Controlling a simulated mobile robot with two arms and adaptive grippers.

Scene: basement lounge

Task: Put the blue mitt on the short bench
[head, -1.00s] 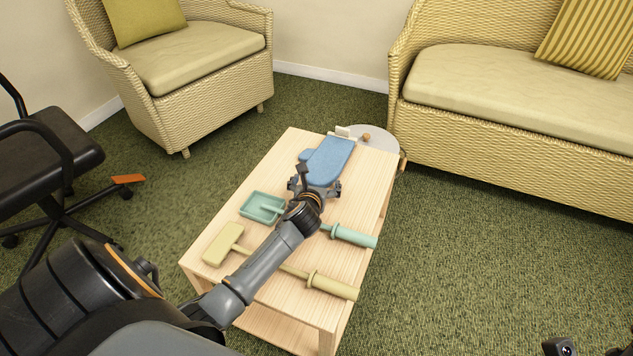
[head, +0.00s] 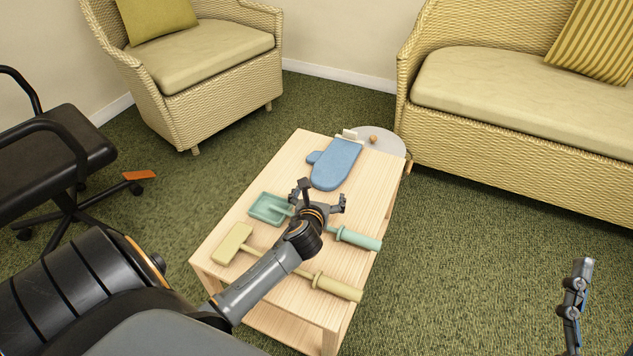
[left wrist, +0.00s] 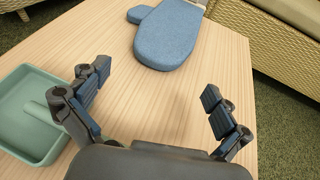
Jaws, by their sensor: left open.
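The blue mitt (head: 336,164) lies flat on the far part of a low, light wooden table or bench (head: 375,200). Its thumb points left in the head view. My left gripper (head: 323,194) is open and empty, above the tabletop just on the near side of the mitt and apart from it. In the left wrist view the mitt (left wrist: 168,36) lies ahead of the open fingers (left wrist: 156,84). My right gripper (head: 574,290) is at the lower right, over the carpet, away from the table; its jaw opening is unclear. I cannot tell whether this wooden piece is the short bench.
A teal scoop-like tool (head: 268,207) and a cream mallet-like tool (head: 233,243) lie on the near half. A round grey top (head: 388,140) with small items stands behind. A wicker armchair (head: 215,80), wicker sofa (head: 510,120) and black chair (head: 45,150) surround it. Carpet at right is clear.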

